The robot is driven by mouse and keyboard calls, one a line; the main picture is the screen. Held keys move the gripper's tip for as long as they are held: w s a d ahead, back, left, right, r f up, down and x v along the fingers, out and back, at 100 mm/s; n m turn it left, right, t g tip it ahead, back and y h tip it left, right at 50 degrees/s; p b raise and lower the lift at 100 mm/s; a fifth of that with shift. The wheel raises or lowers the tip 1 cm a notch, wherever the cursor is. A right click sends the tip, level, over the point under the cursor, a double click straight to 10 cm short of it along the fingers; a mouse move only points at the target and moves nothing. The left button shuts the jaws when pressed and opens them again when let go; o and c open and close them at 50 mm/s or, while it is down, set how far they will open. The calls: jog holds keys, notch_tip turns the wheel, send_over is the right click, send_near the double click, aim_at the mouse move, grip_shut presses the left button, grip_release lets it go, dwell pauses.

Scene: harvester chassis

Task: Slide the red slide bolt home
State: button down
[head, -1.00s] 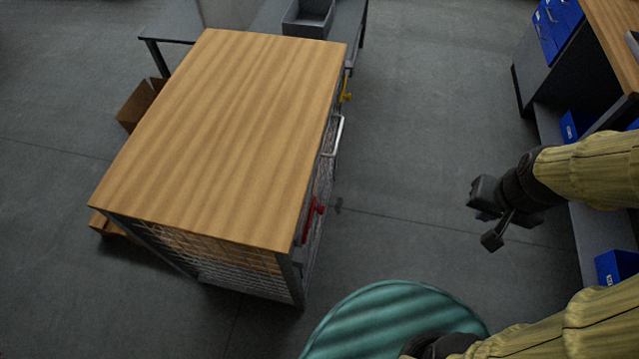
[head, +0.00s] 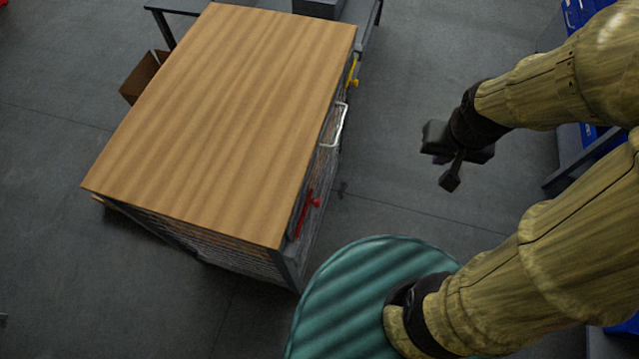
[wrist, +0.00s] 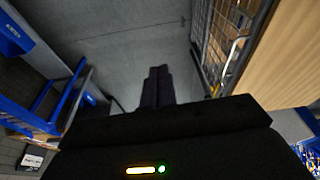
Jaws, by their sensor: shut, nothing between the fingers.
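The red slide bolt (head: 306,212) is on the mesh door side of a wood-topped cage cabinet (head: 225,120), near the front corner in the head view. A yellow bolt (head: 353,72) sits on the same side at the far end, with a pale bar handle (head: 335,126) between them. My gripper (head: 448,183) hangs in the air right of the cabinet, well apart from the red bolt. In the wrist view my gripper's fingers (wrist: 157,84) are together and empty, pointing at bare floor. The red bolt cannot be made out in the wrist view.
Bare grey floor (head: 400,200) lies between the cabinet and my gripper. A cardboard box (head: 143,78) stands beyond the cabinet's left side. A grey bench with a tray (head: 318,8) is behind it. Blue bins and shelving (wrist: 40,85) are at left in the wrist view.

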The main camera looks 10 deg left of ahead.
jog(key=w+a+f+n+g+y+b, duration=0.1)
jog(key=w+a+f+n+g, duration=0.2)
jog(key=a+f+n, duration=0.6)
jog(key=w+a+f+n+g+y+b, duration=0.1)
jog(key=w+a+f+n+g+y, duration=0.1)
jog(key=a+f+n+g, duration=0.3)
jog(key=w+a+f+n, duration=0.1)
jog(key=a+f+n, duration=0.3)
jog(key=a+n, duration=0.2)
jog(key=shift+w+a+f+n+b, duration=0.2)
jog(key=shift+n+b, duration=0.1)
jog(key=shift+b, duration=0.1)
jog(key=p+x, duration=0.2)
jog(key=x, duration=0.8)
jog(key=shift+a, duration=0.15)
jog(key=shift+s+r, duration=0.15)
